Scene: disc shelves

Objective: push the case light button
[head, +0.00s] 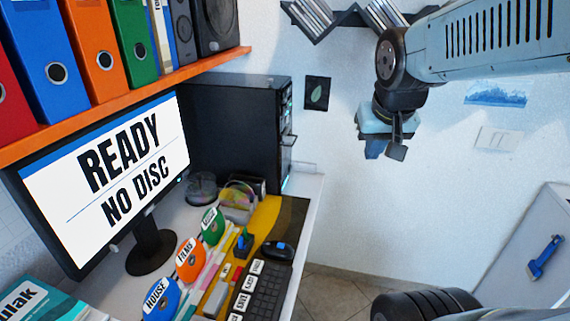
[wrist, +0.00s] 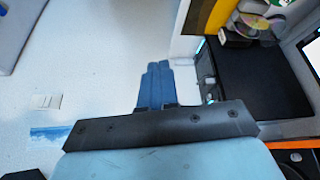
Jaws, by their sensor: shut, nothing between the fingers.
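The black computer case (head: 232,135) stands at the back of the desk, its narrow front panel (head: 286,125) facing right. Small details and a faint cyan glow show on that panel, but I cannot tell which is the light button. My gripper (head: 376,148) hangs in the air to the right of the case, apart from it. In the wrist view its blue fingers (wrist: 157,68) are together with nothing between them. The case (wrist: 245,82) lies right of them there, with its front panel (wrist: 205,75) nearest the fingers.
A monitor (head: 105,170) reads "READY NO DISC". An orange shelf (head: 130,90) with binders hangs above it. The desk holds labelled discs, a keyboard (head: 258,290) and a mouse (head: 278,250). A wall rack (head: 350,18) is above. The space between gripper and case looks clear.

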